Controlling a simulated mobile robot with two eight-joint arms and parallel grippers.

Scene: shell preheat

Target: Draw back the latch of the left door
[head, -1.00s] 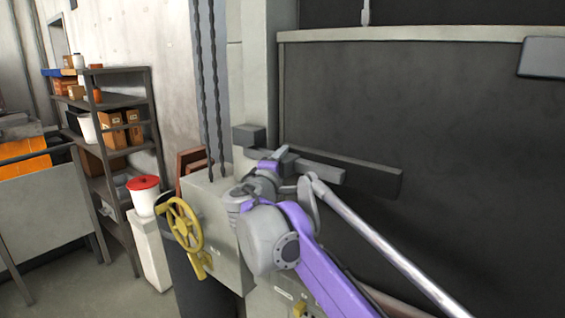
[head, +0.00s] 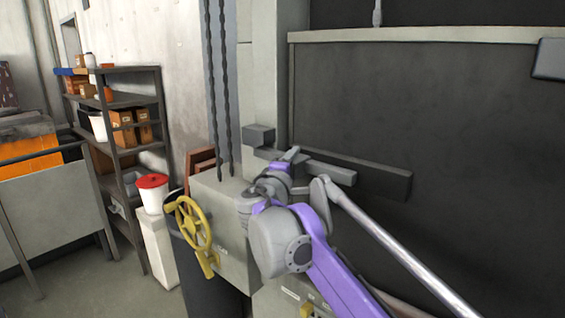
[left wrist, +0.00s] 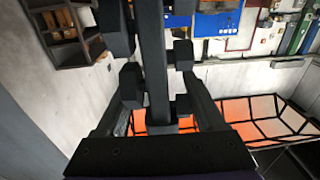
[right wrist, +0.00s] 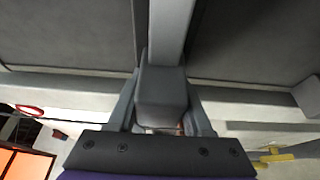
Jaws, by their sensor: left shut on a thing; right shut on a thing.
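The latch of the left door shows in the head view as a grey bar (head: 328,171) lying level across the dark door panel (head: 440,120). My right gripper (head: 287,162) is at the bar's left part, its arm coming up from the lower right. In the right wrist view the gripper (right wrist: 160,115) is shut on a grey block (right wrist: 162,85) on the bar. Its fingers hide part of the block. In the left wrist view my left gripper (left wrist: 158,105) is shut on a long dark bar (left wrist: 153,50); what this belongs to is unclear. The left gripper is not in the head view.
A yellow handwheel (head: 193,225) on a grey box (head: 232,240) stands left of the right arm. A pale rod (head: 400,250) slants across the lower right. Chains (head: 224,90) hang beside the frame post. A shelf (head: 125,100) and a red-lidded bucket (head: 152,195) stand further left.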

